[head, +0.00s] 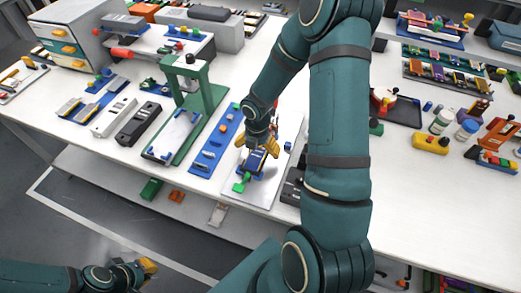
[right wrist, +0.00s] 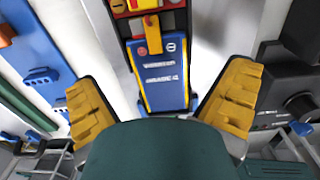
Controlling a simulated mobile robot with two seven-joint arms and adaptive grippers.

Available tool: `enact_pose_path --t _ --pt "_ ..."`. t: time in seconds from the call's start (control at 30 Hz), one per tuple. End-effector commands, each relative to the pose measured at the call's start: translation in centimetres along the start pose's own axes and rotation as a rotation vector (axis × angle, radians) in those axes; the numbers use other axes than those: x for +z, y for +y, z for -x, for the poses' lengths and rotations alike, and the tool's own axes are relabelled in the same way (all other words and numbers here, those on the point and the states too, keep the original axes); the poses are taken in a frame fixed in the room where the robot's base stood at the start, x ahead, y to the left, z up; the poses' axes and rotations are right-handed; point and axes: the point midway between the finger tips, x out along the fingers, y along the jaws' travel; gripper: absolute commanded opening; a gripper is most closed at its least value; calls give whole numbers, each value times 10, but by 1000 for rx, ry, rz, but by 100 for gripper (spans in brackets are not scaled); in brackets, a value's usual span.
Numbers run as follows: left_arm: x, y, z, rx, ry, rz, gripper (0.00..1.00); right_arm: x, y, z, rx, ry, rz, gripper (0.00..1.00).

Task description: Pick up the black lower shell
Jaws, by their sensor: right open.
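A long black shell (head: 137,123) lies on the white table, left of the green press frame, beside a light grey shell (head: 112,116) of similar shape. My right gripper (head: 258,148) is well to the right of the black shell. It is open, its yellow fingers on either side of a blue and yellow device. In the right wrist view the open fingers (right wrist: 164,88) flank this device (right wrist: 163,88), with a gap on both sides. My left gripper (head: 146,267) is low at the left, below the table's front edge; its fingers are too small to judge.
The green press frame (head: 207,102) stands between the black shell and my right gripper. A blue strip with small parts (head: 212,150) lies beside it. A dark box (right wrist: 288,92) is close right of the gripper. A blue tray (head: 92,103) lies left of the shells.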

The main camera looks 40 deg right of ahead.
Motion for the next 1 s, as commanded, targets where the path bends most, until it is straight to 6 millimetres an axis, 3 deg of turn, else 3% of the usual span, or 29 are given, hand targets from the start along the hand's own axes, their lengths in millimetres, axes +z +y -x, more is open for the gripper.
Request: enact_pose_path --t 0.1,0.33,0.37,0.5,0.57,0.87,1.0 --pt "2 -2 -6 0 -4 -1 0 0 0 -17 -1 0 1 100" --pt "2 -2 -5 0 -5 -1 0 0 0 -19 0 -1 -1 100" --pt "2 -2 -5 0 -5 -1 0 0 0 -19 0 -1 0 96" --pt "2 -2 -5 0 -5 -1 0 0 0 -18 0 -1 0 47" --pt "2 -2 -5 0 -5 -1 0 0 0 -18 0 0 0 27" --pt "2 -2 -4 0 -4 -1 0 0 0 -17 1 -1 0 26" --pt "0 0 0 0 -1 0 0 1 0 -1 2 -2 -1 26"
